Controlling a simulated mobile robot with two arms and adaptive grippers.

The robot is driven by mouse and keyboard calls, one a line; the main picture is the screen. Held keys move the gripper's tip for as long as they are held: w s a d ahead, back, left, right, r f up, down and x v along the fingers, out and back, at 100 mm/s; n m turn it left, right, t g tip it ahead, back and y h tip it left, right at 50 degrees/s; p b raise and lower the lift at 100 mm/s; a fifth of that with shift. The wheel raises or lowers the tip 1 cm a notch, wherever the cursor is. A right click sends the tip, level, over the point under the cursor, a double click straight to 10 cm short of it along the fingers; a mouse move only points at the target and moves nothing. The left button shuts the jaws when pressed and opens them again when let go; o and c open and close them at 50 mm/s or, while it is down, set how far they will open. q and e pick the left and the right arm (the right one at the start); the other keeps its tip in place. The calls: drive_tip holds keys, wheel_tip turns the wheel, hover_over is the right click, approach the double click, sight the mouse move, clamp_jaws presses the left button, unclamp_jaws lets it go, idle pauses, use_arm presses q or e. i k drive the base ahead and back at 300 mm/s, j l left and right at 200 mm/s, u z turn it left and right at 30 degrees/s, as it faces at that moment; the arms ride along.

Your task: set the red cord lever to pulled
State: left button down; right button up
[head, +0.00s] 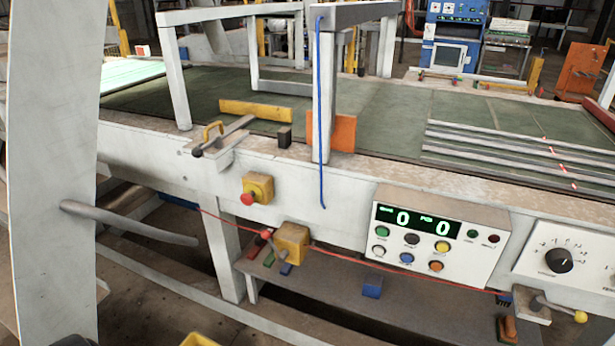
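A thin red cord (400,272) runs along the front of the white machine frame, from the left leg past a yellow switch box to the lower right. The yellow switch box (291,243) hangs below the frame edge. A short lever with a red knob (267,234) sticks out from this box to the left, its knob slightly above the box's middle. I cannot tell from this view alone whether that position counts as pulled. Neither of my grippers is in view.
A red button on a yellow box (258,189) sits above left. A control panel (438,232) and a yellow-knobbed lever (562,311) are to the right. A grey bar (130,222) juts out at left. A lower shelf (335,296) holds small coloured blocks.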

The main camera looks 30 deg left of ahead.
sight(266, 234)
drive_tip(key=u, duration=1.35)
